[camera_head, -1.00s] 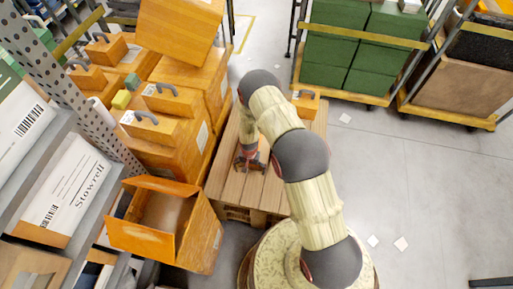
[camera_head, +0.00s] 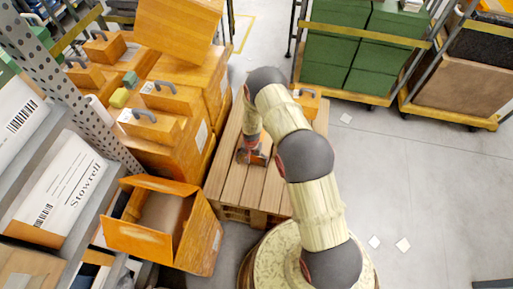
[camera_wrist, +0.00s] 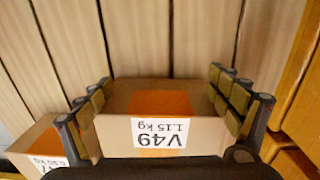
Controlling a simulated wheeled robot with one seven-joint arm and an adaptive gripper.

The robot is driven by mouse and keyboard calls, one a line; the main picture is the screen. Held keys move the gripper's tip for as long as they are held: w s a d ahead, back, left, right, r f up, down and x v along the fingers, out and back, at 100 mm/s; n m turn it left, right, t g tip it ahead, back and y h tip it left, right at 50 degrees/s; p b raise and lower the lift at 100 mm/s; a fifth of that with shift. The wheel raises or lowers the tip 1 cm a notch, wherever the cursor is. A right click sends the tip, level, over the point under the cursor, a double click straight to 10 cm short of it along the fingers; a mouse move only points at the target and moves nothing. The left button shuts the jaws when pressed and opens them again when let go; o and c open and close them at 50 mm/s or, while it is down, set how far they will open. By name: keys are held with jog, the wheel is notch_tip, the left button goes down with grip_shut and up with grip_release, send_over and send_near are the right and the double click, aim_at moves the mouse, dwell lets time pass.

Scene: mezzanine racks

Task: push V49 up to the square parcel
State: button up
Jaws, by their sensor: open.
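V49 (camera_wrist: 160,138) is a small brown carton with an orange patch on top and a white label reading V49, 1.15 kg, upside down in the wrist view. My gripper (camera_wrist: 159,80) is open, with one finger on each side of V49; I cannot tell whether they touch it. In the head view my gripper (camera_head: 252,156) is low over the pallet (camera_head: 262,190), and V49 is mostly hidden there. A second carton (camera_wrist: 38,148) with a partly cut-off label, 0.90 kg, stands left of V49. I cannot tell which thing is the square parcel.
Stacked orange boxes (camera_head: 170,140) line the pallet's left side, with an open orange box (camera_head: 190,235) nearer. Green crates (camera_head: 345,60) stand behind.

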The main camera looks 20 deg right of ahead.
jog(key=shift+w+d+b, duration=0.5)
jog(key=shift+w, duration=0.3)
jog(key=shift+w+d+b, duration=0.45)
jog(key=shift+w+d, duration=0.05)
jog(key=shift+w, duration=0.3)
jog(key=shift+w+d+b, duration=0.8)
jog(key=shift+w, duration=0.3)
dwell(0.8)
jog(key=shift+s+a+r, duration=0.1)
jog(key=shift+s+a+p, duration=0.4)
jog(key=shift+s+a, duration=0.4)
jog(key=shift+s, duration=0.35)
jog(key=shift+s+r+p, duration=0.1)
jog(key=shift+r+p, duration=3.4)
jog(key=shift+r, duration=2.95)
